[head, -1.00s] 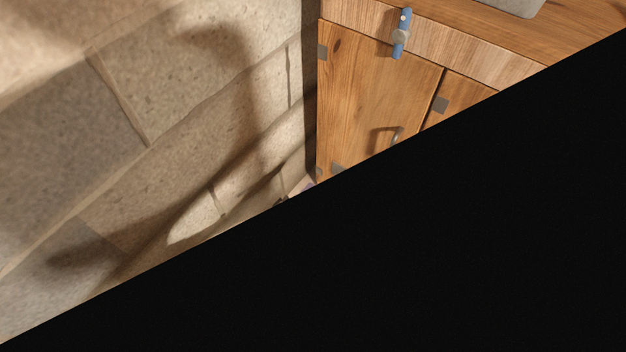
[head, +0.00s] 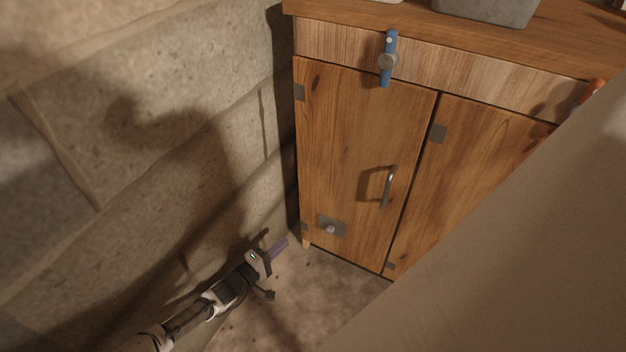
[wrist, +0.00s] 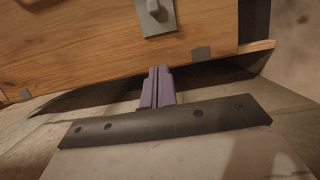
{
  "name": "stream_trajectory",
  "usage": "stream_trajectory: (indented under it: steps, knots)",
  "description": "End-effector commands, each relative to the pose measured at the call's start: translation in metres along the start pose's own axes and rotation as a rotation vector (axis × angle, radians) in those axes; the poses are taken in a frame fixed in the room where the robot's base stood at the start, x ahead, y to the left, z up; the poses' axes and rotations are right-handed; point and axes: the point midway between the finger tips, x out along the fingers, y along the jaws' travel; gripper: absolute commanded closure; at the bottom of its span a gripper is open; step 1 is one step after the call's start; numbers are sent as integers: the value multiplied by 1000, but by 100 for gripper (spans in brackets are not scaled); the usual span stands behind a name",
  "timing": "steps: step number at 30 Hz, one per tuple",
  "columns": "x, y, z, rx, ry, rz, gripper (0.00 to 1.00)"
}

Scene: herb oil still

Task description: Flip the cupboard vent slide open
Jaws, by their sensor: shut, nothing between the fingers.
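The cupboard door (head: 368,150) is shut. The vent slide is a small grey plate (head: 325,222) with a round knob (head: 331,229), low on the door near its left edge. I cannot tell from its look whether it is open or shut. In the wrist view the plate (wrist: 158,24) and its knob (wrist: 154,6) are at the top, partly cut off. My gripper (head: 284,243) has purple fingers, shut and empty, low and left of the vent slide and apart from it. In the wrist view my gripper (wrist: 159,70) points toward the cupboard's lower edge.
A stone wall (head: 130,130) runs close along the left of the cupboard. The door has a metal handle (head: 388,187). A blue lever (head: 388,58) is on the strip above. A second door (head: 470,165) stands to the right. The floor (head: 300,290) in front is bare.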

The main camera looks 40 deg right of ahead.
Motion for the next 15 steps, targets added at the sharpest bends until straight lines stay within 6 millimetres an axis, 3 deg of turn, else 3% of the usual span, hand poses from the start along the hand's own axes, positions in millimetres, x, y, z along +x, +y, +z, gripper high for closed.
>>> stream_trajectory:
  steps: [7, 15]
  knots:
    - [23, -1, 1, 0, -2, 2, 100]
    - [81, -3, 2, 1, -3, 1, 100]
